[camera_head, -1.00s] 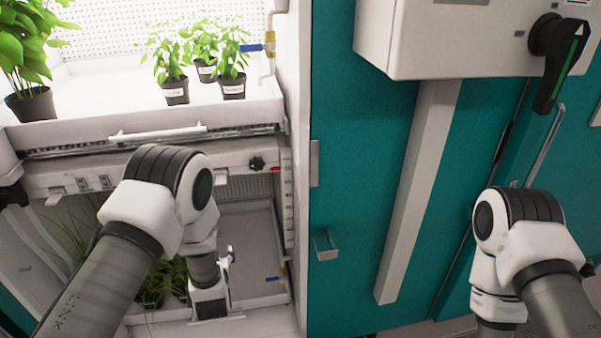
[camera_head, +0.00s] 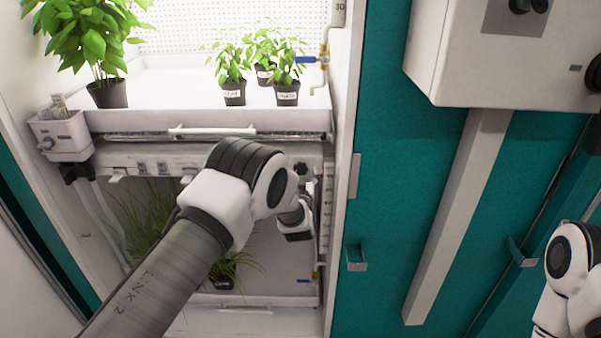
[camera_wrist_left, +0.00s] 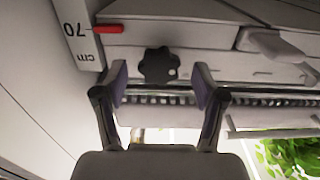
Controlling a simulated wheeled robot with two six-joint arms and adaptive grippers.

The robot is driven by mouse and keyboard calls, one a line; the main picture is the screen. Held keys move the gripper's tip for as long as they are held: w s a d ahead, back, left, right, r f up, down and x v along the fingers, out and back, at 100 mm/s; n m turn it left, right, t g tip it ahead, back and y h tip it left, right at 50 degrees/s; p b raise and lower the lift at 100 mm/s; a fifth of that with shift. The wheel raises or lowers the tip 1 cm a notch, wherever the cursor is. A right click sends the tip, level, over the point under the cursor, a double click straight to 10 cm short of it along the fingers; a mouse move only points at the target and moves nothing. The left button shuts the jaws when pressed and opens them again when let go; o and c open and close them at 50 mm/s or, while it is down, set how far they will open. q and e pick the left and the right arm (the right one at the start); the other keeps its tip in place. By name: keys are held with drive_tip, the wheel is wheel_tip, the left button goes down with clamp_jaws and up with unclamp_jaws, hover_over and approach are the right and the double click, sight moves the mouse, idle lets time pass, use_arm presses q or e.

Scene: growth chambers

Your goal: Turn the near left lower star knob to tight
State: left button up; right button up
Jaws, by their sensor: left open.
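The black star knob (camera_wrist_left: 158,66) sits on the pale shelf rail in the left wrist view, between the fingertips and a little beyond them. In the head view the knob (camera_head: 300,168) shows small and dark at the right end of the rail, just past my left arm. My left gripper (camera_wrist_left: 160,80) is open, one finger on each side of the knob, with visible gaps and no grip on it. In the head view its fingers cannot be made out. My right gripper is out of view; only part of my right arm shows at the right edge.
A cm scale (camera_wrist_left: 83,35) with a red marker (camera_wrist_left: 108,29) stands beside the knob. Above the rail is a white tray (camera_head: 150,121) with potted plants and a front handle (camera_head: 211,131). The chamber's right side post (camera_head: 345,100) is close to the knob.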

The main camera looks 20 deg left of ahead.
use_arm(q)
drive_tip(key=shift+a, duration=0.1)
drive_tip(key=c, duration=1.1)
drive_tip(key=shift+c, duration=0.2)
drive_tip(key=m+b, duration=0.3)
drive_tip(key=shift+f, duration=0.15)
drive_tip(key=m+b, duration=0.2)
drive_tip(key=m, duration=0.2)
drive_tip(key=shift+m+b, duration=0.3)
drive_tip(key=m, duration=0.2)
drive_tip(key=m+b, duration=0.1)
drive_tip(key=m, duration=0.2)
drive_tip(key=shift+d+m+b, duration=0.2)
drive_tip(key=shift+m+b, duration=0.1)
drive_tip(key=m, duration=0.4)
drive_tip(key=shift+m+b, duration=0.3)
